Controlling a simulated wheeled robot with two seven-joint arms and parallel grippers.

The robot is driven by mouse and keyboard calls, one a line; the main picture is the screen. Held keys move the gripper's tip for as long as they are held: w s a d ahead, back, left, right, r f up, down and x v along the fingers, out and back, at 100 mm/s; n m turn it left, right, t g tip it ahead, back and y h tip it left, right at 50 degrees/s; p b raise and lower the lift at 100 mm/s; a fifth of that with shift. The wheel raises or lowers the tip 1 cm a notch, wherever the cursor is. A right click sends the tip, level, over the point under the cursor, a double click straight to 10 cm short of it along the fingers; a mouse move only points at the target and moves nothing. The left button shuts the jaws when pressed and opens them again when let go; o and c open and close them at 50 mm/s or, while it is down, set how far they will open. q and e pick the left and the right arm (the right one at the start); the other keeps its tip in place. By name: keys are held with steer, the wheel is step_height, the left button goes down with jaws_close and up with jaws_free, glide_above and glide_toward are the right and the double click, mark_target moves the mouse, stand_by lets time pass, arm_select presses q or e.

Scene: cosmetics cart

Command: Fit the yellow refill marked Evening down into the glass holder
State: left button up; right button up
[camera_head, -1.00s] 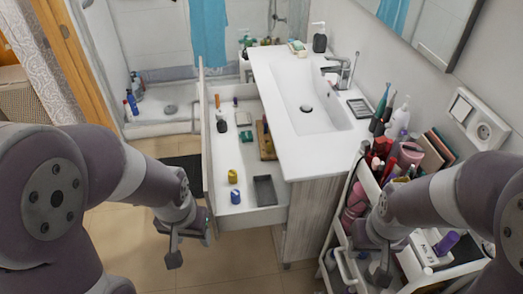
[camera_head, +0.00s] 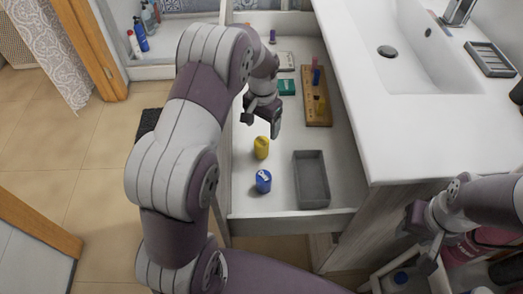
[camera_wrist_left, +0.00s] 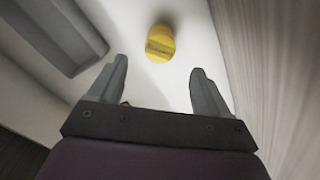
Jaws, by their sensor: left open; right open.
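A yellow refill (camera_head: 261,148) stands upright in the open drawer; its marking is too small to read. It also shows in the left wrist view (camera_wrist_left: 160,43), just beyond and between the fingertips, not touched. My left gripper (camera_head: 262,121) is open and empty above the drawer, a little behind the yellow refill. In the left wrist view my left gripper (camera_wrist_left: 160,68) has its fingers spread. My right gripper (camera_head: 420,238) is open over the cart at lower right. I cannot make out the glass holder in these views.
A blue refill (camera_head: 263,181) stands in front of the yellow one. A grey tray (camera_head: 312,180) lies to their right. The white counter (camera_head: 375,120) borders the drawer.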

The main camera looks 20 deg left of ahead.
mark_target(261, 142)
arm_select(q)
step_height(261, 142, down, 2)
steer(key=shift+f, duration=0.2)
steer(key=f, duration=0.1)
steer(key=f+b, duration=0.1)
steer(key=f, duration=0.1)
steer(key=f+b, duration=0.1)
steer(key=f, duration=0.1)
steer(key=shift+s+f, duration=0.2)
steer(key=shift+s, duration=0.1)
steer(key=shift+r, duration=0.1)
steer(key=c, duration=1.1)
